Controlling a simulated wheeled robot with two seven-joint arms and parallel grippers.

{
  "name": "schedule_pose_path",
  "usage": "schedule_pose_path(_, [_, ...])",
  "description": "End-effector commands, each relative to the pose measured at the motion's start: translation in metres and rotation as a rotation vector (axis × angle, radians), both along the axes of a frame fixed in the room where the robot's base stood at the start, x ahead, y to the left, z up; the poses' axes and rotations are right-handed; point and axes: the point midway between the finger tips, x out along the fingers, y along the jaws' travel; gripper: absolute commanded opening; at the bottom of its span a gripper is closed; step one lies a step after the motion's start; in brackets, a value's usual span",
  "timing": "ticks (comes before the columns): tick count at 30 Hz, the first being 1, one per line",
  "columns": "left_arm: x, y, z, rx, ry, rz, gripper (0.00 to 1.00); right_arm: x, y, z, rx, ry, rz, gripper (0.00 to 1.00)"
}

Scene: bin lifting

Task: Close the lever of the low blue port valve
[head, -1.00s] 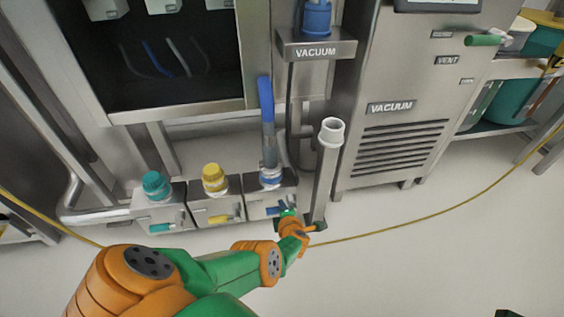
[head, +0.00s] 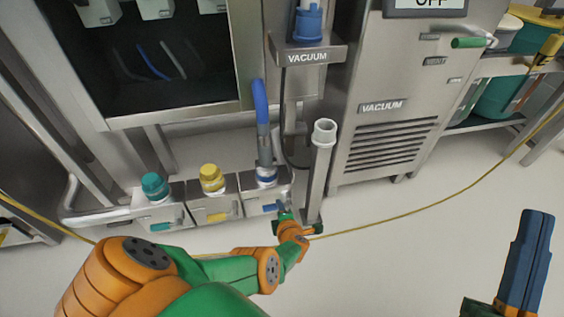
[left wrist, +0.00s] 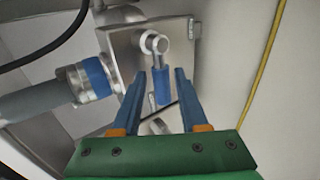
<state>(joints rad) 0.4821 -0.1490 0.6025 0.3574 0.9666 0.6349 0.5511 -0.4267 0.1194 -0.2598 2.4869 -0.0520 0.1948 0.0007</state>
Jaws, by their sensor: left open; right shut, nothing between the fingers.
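The low blue port valve is a metal box (head: 276,190) on the floor with a blue hose on top. Its short blue lever (head: 270,208) lies sideways on the front face. In the left wrist view the blue lever (left wrist: 162,86) hangs from a round pale pivot, pointing toward my gripper. My left gripper (head: 284,214) is at the box's right front, partly hidden by its own wrist. In the left wrist view its blue fingers (left wrist: 160,74) are open, with the lever between the tips; contact cannot be told. My right gripper (head: 537,212) is shut and empty at lower right.
A yellow-capped box (head: 212,196) and a teal-capped box (head: 157,203), each with a lever, stand to the left. An upright grey pipe (head: 319,175) stands close right of my left gripper. A yellow cord (head: 420,209) crosses otherwise clear floor.

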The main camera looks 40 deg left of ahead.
Motion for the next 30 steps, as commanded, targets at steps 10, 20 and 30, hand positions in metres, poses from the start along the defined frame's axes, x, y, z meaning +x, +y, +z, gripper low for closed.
schedule_pose_path(10, [-0.009, -0.011, 0.012, 0.000, 0.000, -0.001, 0.43, 0.039, -0.004, -0.080, -0.110, 0.475, -0.044, 0.00])
schedule_pose_path(20, [-0.016, -0.020, 0.018, 0.000, 0.000, -0.001, 0.43, 0.036, -0.015, -0.157, -0.193, 0.865, -0.072, 0.00])
schedule_pose_path(30, [-0.017, -0.021, 0.018, 0.000, 0.000, -0.001, 0.43, 0.034, -0.016, -0.167, -0.202, 0.908, -0.074, 0.00])
